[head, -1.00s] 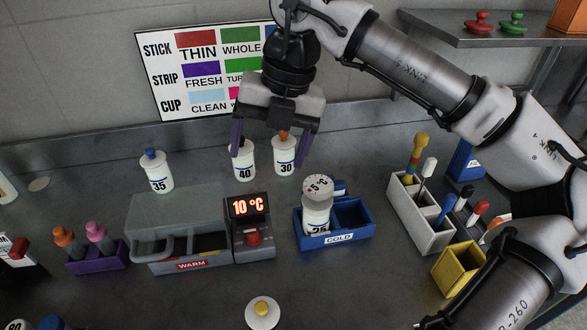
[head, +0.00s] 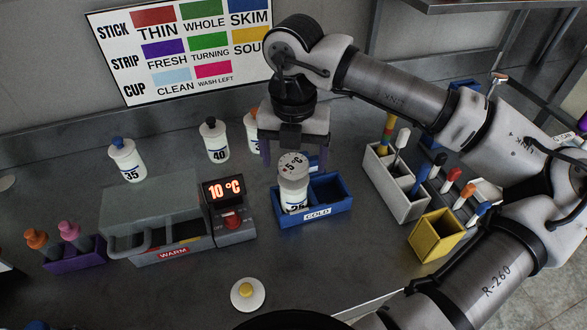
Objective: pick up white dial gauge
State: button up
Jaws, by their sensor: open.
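The white dial gauge (head: 293,165) is a round white disc reading about 5 °C. It appears on top of a white bottle marked 25 (head: 292,194), which stands in the left compartment of the blue COLD tray (head: 343,208). My gripper (head: 294,156) points down with its fingers apart, one to each side of the gauge in the picture. The gauge covers part of the view between the fingers, and I cannot tell whether they touch it. Nothing shows held.
White bottles 35 (head: 127,160) and 40 (head: 214,141) stand behind the grey WARM unit (head: 150,222). A third bottle (head: 251,133) is partly hidden by my gripper. Right of the tray are a white holder (head: 396,190) and yellow bin (head: 436,236). The front counter has a yellow-knobbed white disc (head: 248,294).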

jog(key=shift+s+f+p, duration=0.15)
jog(key=shift+f+p, duration=0.35)
jog(key=shift+f, duration=1.4)
jog(key=c, duration=1.2)
jog(key=shift+o, duration=0.2)
notch_tip(320, 180, up, 20)
jog(key=b, duration=0.3)
